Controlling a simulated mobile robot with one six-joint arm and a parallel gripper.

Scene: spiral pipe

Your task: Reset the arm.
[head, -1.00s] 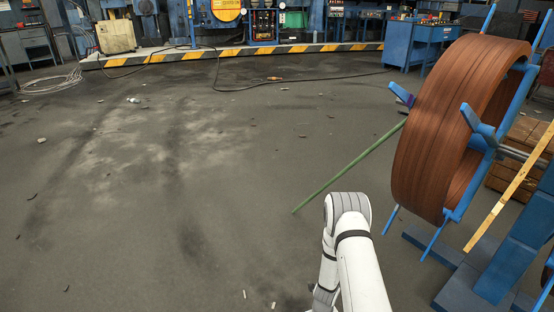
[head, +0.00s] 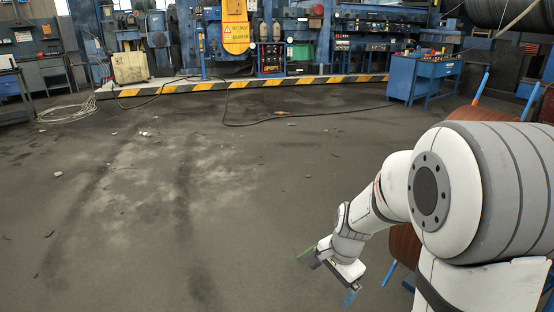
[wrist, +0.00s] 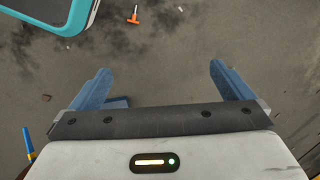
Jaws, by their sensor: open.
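My arm spans the right side of the head view, reaching down and left to my gripper (head: 345,290), which is over the floor and partly hidden there. In the wrist view my gripper (wrist: 160,72) shows two blue fingers spread apart with nothing between them, only grey floor beyond.
Open concrete floor (head: 200,210) fills the middle and left, with small debris and a dark cable (head: 240,124). In the wrist view, an unclear turquoise-edged object (wrist: 78,18) is at the upper left.

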